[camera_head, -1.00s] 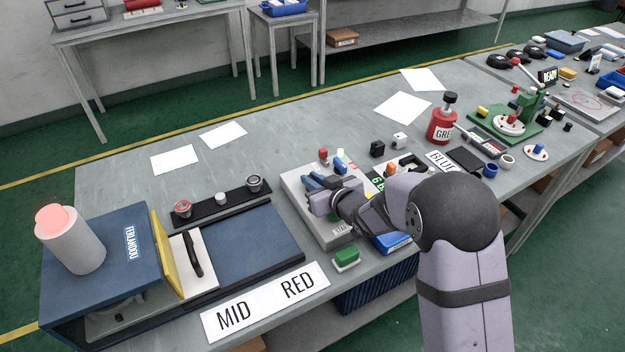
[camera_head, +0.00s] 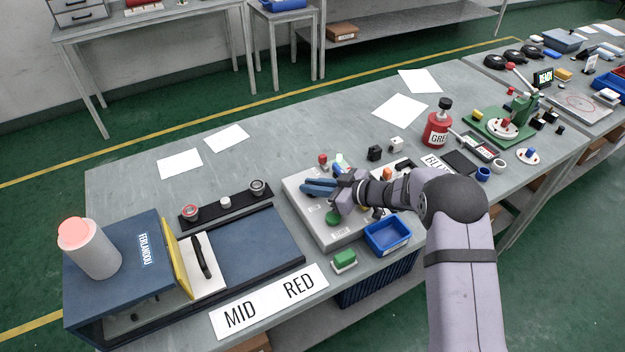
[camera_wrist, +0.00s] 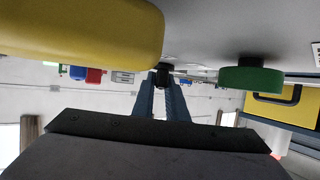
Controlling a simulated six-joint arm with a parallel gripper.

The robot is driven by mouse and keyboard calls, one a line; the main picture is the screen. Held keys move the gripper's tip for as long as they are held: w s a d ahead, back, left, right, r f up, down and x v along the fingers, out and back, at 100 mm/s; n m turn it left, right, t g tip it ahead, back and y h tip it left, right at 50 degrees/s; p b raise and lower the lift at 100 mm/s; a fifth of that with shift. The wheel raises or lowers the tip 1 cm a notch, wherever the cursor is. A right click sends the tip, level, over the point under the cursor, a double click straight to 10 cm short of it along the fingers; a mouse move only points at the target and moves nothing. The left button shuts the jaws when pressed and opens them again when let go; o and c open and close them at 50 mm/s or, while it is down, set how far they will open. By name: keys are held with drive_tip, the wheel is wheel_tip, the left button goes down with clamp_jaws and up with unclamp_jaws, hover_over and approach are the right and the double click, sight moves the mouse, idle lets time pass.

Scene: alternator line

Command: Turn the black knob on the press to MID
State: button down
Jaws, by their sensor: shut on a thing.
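The grey control box (camera_head: 345,236) stands on the bench, with a green button (camera_head: 333,217) on its top. My gripper (camera_head: 308,187) is low over this box, its blue fingers pointing left. In the wrist view my gripper (camera_wrist: 162,84) is shut on a small black knob (camera_wrist: 163,72), which shows between the fingertips. The green button (camera_wrist: 250,78) shows to the right of the fingers. The knob's marks and pointer are hidden, so its setting cannot be read. In the head view the gripper covers the knob.
A yellow rounded part (camera_wrist: 80,30) is close to the left of the fingers. A blue bin (camera_head: 388,237) and a green-and-white block (camera_head: 344,261) lie near the box. A MID/RED sign (camera_head: 268,301) and a blue machine with a yellow door (camera_head: 178,258) are left.

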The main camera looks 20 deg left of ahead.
drive_tip(key=shift+n+g+b, duration=0.3)
drive_tip(key=shift+n+g, duration=0.6)
drive_tip(key=shift+g, duration=0.1)
drive_tip(key=shift+n+g, duration=0.3)
drive_tip(key=shift+n+g+y+b, duration=0.3)
drive_tip(key=shift+g+b, duration=0.05)
drive_tip(key=shift+g, duration=0.05)
drive_tip(key=c, duration=1.8)
unclamp_jaws()
drive_tip(key=shift+o, duration=0.2)
drive_tip(key=shift+d+r+b, duration=0.2)
drive_tip(key=shift+d+b, duration=0.1)
drive_tip(key=shift+d, duration=0.35)
drive_tip(key=shift+b+v, duration=0.95)
drive_tip(key=shift+v, duration=2)
